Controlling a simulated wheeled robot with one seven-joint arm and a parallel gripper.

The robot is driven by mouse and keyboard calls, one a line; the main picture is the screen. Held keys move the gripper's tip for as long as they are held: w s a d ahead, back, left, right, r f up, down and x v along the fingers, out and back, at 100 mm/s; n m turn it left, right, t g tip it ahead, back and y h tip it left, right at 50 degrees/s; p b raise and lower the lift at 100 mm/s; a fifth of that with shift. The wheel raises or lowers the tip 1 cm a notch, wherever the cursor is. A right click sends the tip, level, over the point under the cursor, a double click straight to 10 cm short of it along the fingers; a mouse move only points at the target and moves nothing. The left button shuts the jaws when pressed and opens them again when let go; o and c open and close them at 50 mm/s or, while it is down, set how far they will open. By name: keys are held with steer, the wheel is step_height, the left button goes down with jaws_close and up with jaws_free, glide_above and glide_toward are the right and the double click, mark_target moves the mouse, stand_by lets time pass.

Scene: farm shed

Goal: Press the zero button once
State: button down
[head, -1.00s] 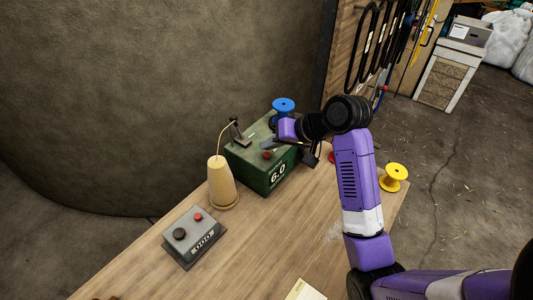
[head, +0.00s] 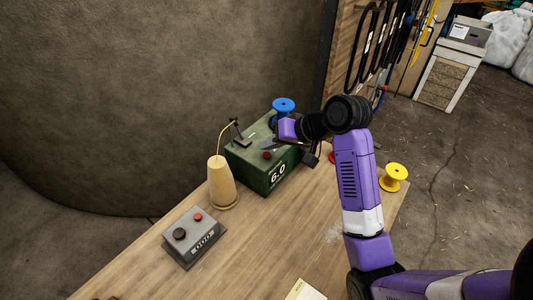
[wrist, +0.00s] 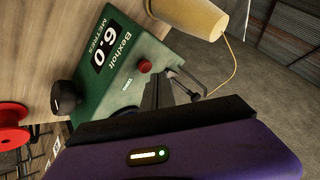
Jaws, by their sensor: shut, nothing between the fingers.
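The green Bexholt metre box (head: 262,175) stands on the table, its display reading 6.0 METRES; it fills the middle of the wrist view (wrist: 122,60). A round red button (head: 267,155) is on its top, with a small white label beside it that looks like ZERO. The button is clear in the wrist view (wrist: 145,66). My gripper (wrist: 158,82) is shut and empty, its fingertips over the box top close beside the red button. They appear apart from it; the exact height gap cannot be told. In the head view my gripper (head: 268,143) is above the box.
A grey box (head: 190,233) with a black and a red button stands front left. A tan thread cone (head: 222,186) stands beside the green box, its thread rising to a guide (head: 237,133). Blue (head: 283,105), yellow (head: 396,172) and red (wrist: 11,125) spools are nearby.

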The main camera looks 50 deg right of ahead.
mark_target(270, 155)
steer(key=shift+f, duration=0.9)
stand_by(1.0)
steer(key=shift+r, duration=0.1)
steer(key=shift+r+p, duration=0.85)
steer(key=shift+p, duration=0.25)
step_height(270, 155, up, 5)
steer(key=p, duration=0.5)
stand_by(0.6)
